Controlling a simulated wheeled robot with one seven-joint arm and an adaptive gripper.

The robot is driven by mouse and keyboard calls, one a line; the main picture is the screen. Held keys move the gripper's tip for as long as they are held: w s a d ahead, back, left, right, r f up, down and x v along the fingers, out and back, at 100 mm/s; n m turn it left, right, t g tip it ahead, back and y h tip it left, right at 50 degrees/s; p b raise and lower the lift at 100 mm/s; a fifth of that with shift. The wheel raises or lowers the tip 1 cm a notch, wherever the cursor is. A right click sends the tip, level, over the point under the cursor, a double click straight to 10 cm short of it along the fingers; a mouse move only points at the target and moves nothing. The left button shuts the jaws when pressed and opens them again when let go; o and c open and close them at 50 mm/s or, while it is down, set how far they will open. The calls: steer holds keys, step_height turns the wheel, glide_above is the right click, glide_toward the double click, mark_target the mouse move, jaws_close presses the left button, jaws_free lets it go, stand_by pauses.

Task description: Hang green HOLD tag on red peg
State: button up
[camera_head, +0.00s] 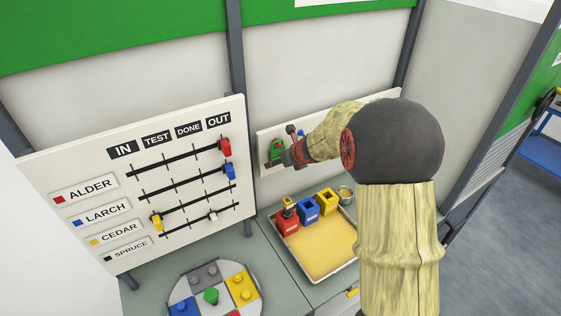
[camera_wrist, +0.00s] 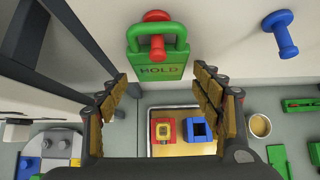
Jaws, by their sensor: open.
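The green HOLD tag (camera_wrist: 158,67) hangs upright by its loop on the red peg (camera_wrist: 157,47) in the wrist view. The loop's top bar crosses over the peg's stem, between the wall disc and the rounded end, which shows inside the loop. My gripper (camera_wrist: 160,80) is open, with its fingers apart on the left and right below the tag. No grip on the tag shows. In the head view the green tag (camera_head: 277,150) is at the small white panel, just left of my gripper (camera_head: 288,156). My arm hides part of that panel.
A blue peg (camera_wrist: 286,42) stands empty to the right of the red one. Below is a tray (camera_head: 325,262) with red (camera_head: 287,222), blue (camera_head: 308,212) and yellow (camera_head: 327,202) blocks. A slider board (camera_head: 75,215) stands left, behind a round disc (camera_head: 180,292) with coloured pieces.

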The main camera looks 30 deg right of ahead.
steer(key=v, duration=1.2)
steer(key=s+a+f+n+g+b, duration=0.1)
steer(key=s+a+f+n+b, duration=0.3)
steer(key=s+n, duration=0.5)
steer(key=s+a+f+n+g+b, duration=0.1)
steer(key=s+a+f+n+b, duration=0.3)
steer(key=s+a+n+b, duration=0.4)
steer(key=s+a+f+n+g+b, duration=0.1)
steer(key=s+a+f+n+b, duration=0.4)
steer(key=s+n, duration=0.7)
steer(key=a+n+b, duration=0.2)
steer(key=n, duration=0.4)
steer(key=shift+s+a+n, duration=0.25)
steer(key=shift+a+n, duration=0.05)
steer(key=shift+a, duration=0.1)
